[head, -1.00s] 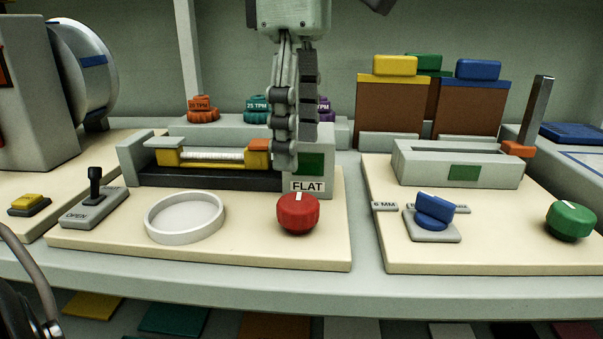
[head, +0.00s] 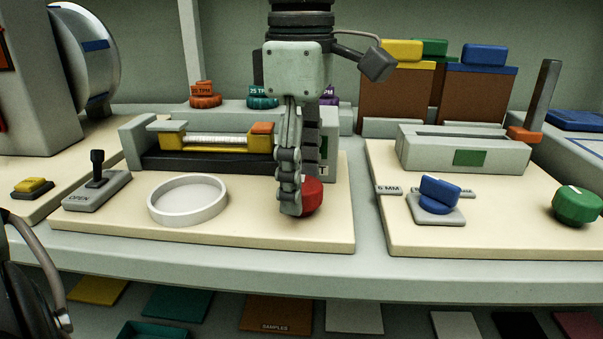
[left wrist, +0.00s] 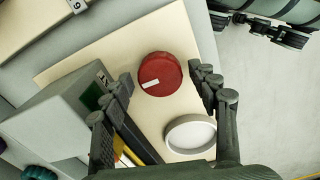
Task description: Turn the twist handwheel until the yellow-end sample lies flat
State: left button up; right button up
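The red round knob (head: 313,196), with a white mark, sits at the front right of the cream board and is partly hidden by my left gripper (head: 291,205) in the head view. In the left wrist view the red knob (left wrist: 163,82) lies between the two spread fingertips. My left gripper (left wrist: 162,77) is open and points down at it; contact cannot be told. The yellow-ended sample (head: 217,140), with a white middle and an orange block at its right, rests in the dark-based holder. The FLAT label is mostly hidden. A dark gripper-like part (left wrist: 275,32) shows at the wrist view's top right.
A shallow white ring dish (head: 188,200) stands left of the knob. A lever box marked OPEN (head: 97,190) is farther left. A blue knob (head: 439,194) and a green knob (head: 577,205) sit on the right board. The board's front between dish and knob is clear.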

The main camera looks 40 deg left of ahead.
pick_arm(q)
jog(key=c, duration=0.9)
